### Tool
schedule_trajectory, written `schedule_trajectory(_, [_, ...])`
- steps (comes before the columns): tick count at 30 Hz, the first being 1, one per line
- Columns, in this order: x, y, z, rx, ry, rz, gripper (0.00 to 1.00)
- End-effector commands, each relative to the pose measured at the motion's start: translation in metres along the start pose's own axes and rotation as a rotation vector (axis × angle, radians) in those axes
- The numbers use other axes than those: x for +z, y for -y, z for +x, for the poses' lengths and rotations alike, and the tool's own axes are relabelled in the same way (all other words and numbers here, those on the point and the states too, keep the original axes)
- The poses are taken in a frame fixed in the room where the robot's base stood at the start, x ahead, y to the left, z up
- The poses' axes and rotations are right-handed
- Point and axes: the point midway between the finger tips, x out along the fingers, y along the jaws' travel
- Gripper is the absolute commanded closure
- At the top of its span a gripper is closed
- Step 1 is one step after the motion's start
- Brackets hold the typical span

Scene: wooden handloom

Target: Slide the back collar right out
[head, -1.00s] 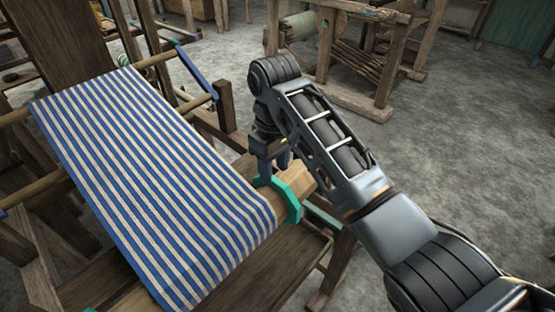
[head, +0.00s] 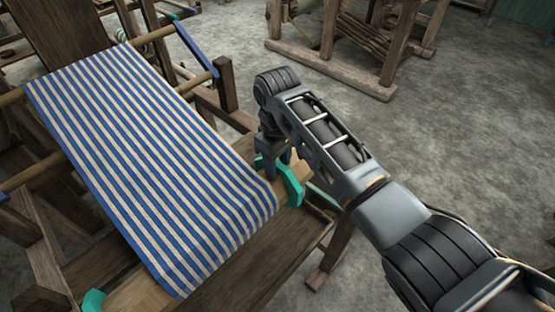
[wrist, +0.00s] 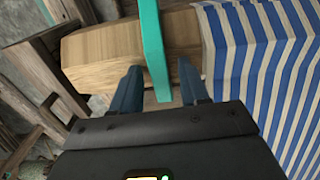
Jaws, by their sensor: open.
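The collar at the far end of the beam is a flat green ring (head: 291,182), which also shows in the wrist view (wrist: 152,45). It sits around the wooden beam (wrist: 100,48), with bare wood on both sides of it. The striped cloth (wrist: 240,60) starts a short way to its right in the wrist view. My gripper (wrist: 159,66) is open, with one finger on each side of the collar's lower part; contact cannot be told. In the head view my gripper (head: 274,158) partly hides the collar. A second green collar (head: 94,301) is at the near end.
The blue-and-white cloth (head: 150,160) covers the middle of the beam. Wooden loom rails and posts (head: 224,85) stand close behind my gripper. Grey floor lies open to the right; another wooden frame (head: 385,45) stands at the back.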

Motion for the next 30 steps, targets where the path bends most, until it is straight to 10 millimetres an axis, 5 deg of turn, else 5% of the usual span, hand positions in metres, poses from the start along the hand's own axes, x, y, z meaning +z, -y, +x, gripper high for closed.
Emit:
schedule_trajectory(3, [0.0,0.0001,-0.0001,0.0,0.0,0.0,0.55])
schedule_trajectory(17, [0.0,-0.0001,-0.0004,0.0,0.0,0.0,0.99])
schedule_trajectory(30, [-0.0002,-0.0005,-0.0003,0.0,0.0,0.0,1.0])
